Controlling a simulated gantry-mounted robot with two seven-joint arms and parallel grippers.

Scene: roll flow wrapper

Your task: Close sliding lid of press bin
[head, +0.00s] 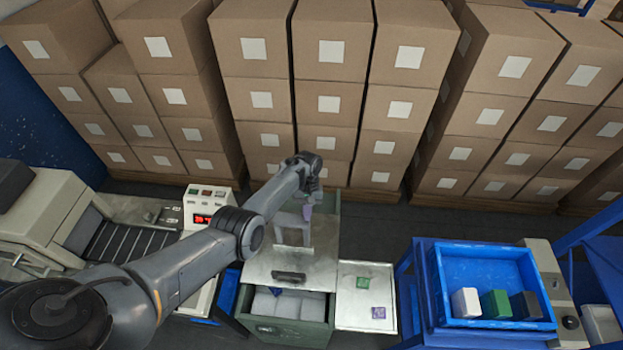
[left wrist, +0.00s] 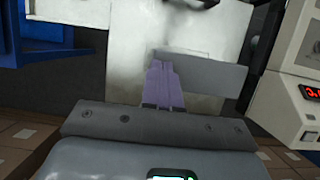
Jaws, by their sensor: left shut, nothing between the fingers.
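The press bin (head: 262,330) is a green box at the lower middle of the head view. Its grey metal sliding lid (head: 262,268) carries a dark handle (head: 289,278) and covers the middle part. The front end is open and shows pale contents (head: 290,304). A grey upright plate (head: 292,222) stands behind the handle; it looks like the grey bar (left wrist: 215,76) in the left wrist view. My left gripper (head: 307,212) is shut and empty, its purple fingers (left wrist: 163,85) beside that bar. I cannot tell whether they touch.
A blue tray (head: 470,250) with several blocks stands at right. A control box (head: 210,205) and conveyor (head: 125,242) stand at left. Stacked cartons (head: 330,55) fill the back.

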